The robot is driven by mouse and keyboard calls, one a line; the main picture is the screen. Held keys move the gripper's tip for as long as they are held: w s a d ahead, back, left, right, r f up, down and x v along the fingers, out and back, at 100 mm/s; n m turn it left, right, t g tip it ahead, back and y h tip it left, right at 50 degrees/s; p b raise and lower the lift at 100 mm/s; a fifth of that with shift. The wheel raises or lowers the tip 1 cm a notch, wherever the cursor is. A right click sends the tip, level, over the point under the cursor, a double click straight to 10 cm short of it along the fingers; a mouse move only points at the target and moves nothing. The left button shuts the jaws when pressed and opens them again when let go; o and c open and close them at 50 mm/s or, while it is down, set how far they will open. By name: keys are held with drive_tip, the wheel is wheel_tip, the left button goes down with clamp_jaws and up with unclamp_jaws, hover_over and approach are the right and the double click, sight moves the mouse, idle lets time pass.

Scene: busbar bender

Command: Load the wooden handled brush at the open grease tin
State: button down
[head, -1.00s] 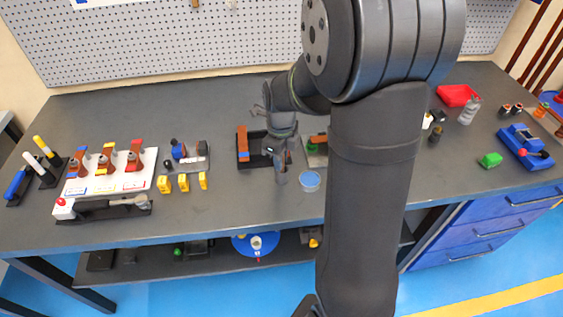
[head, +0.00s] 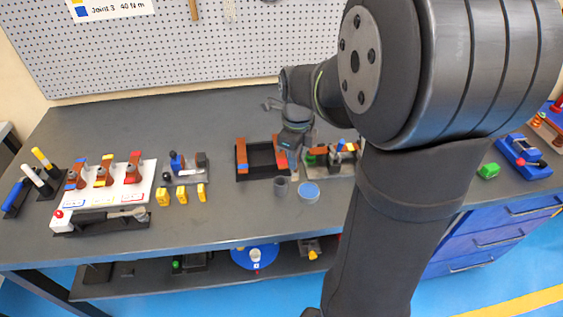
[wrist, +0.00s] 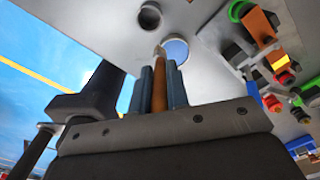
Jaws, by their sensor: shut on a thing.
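My gripper (wrist: 160,68) is shut on the wooden handle of the brush (wrist: 159,92), which stands between the two fingers in the wrist view. The brush's pale tip shows just beyond the fingertips. The round grease tin (wrist: 176,49) with a blue middle and pale rim lies beyond the tip, apart from it as far as I can tell. In the head view the tin (head: 309,191) stands on the bench, in front of and slightly right of my gripper (head: 289,165). The brush cannot be made out in the head view.
A grey cup (head: 281,186) stands just left of the tin. Behind it are a black tray (head: 262,174) with copper bars and a tool fixture (head: 318,170). Yellow blocks (head: 182,196) stand farther left. The bench front between them is clear.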

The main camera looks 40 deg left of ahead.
drive_tip(key=w+d+r, duration=0.2)
drive_tip(key=d+r, duration=0.2)
drive_tip(key=d, duration=0.3)
drive_tip(key=shift+w+a+f+g+h, duration=0.15)
drive_tip(key=shift+w+a+f+g, duration=0.45)
drive_tip(key=shift+f, duration=0.8)
drive_tip(key=shift+w+a+f+g+h, duration=0.2)
drive_tip(key=shift+w+a+f+g, duration=0.4)
drive_tip(key=shift+f, duration=0.75)
drive_tip(key=shift+w+a+f+g+h, duration=0.15)
drive_tip(key=shift+w+a+f+g, duration=0.2)
drive_tip(key=shift+a+f+g, duration=0.8)
drive_tip(key=shift+d+f+t, duration=0.15)
drive_tip(key=shift+f+t, duration=0.3)
drive_tip(key=shift+f, duration=0.3)
drive_tip(key=shift+r, duration=0.1)
wheel_tip(320, 180, up, 7)
